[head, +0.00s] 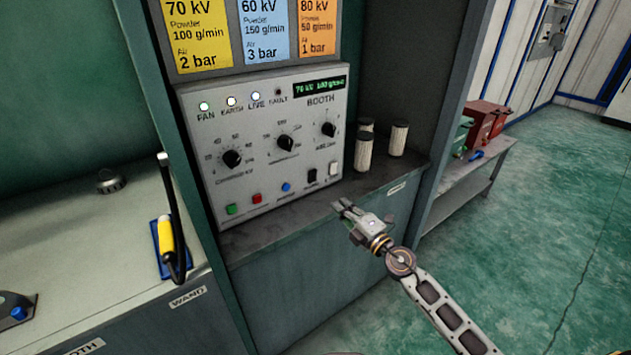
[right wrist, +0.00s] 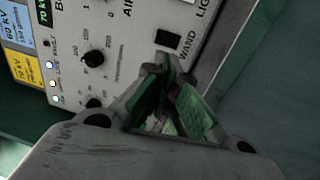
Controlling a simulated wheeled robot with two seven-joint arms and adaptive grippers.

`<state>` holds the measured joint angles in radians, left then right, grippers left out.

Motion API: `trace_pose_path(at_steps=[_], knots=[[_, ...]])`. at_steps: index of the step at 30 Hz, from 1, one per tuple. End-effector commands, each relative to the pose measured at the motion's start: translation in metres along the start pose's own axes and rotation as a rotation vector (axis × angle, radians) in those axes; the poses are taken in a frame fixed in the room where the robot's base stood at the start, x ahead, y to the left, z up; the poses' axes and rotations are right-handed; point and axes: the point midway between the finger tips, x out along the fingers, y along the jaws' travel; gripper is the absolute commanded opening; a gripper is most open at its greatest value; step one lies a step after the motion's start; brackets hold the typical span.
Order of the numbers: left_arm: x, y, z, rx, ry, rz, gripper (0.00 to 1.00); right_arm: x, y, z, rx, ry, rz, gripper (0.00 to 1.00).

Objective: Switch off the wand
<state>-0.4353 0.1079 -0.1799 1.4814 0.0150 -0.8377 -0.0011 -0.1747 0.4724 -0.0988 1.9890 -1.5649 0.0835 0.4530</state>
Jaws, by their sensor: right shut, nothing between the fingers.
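The grey booth control panel (head: 262,150) stands in the recess. Its black rocker switch (head: 312,176) is at the lower right, beside a pale switch (head: 334,169). In the right wrist view the black switch (right wrist: 168,40) has the label WAND beside it; its position is unclear. My right gripper (head: 342,206) is shut and empty, in front of and below the panel's lower right corner, apart from the switch in the head view. In the right wrist view its fingertips (right wrist: 166,64) point toward the switch. The wand (head: 167,238), with a yellow grip, stands on a blue holder at left. My left gripper is out of view.
Round knobs (head: 286,142) and green, red and blue buttons (head: 257,198) are on the panel. FAN, EARTH and LIVE lamps are lit; FAULT is dark. Several pale jars (head: 399,138) stand on the ledge right of the panel. The ledge in front is clear.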

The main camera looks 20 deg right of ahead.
Motion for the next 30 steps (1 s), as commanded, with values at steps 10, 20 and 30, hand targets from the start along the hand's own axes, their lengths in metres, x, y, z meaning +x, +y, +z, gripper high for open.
trace_pose_path(at_steps=[10, 20, 30], knots=[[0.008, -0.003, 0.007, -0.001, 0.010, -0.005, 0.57, 0.022, 0.002, 0.000, 0.001, 0.000, 0.002, 0.00], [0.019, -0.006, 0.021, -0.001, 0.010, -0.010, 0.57, 0.047, 0.001, 0.000, 0.002, 0.000, 0.001, 0.00], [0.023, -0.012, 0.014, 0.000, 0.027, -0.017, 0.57, 0.073, 0.001, -0.001, 0.001, 0.001, 0.001, 0.00]])
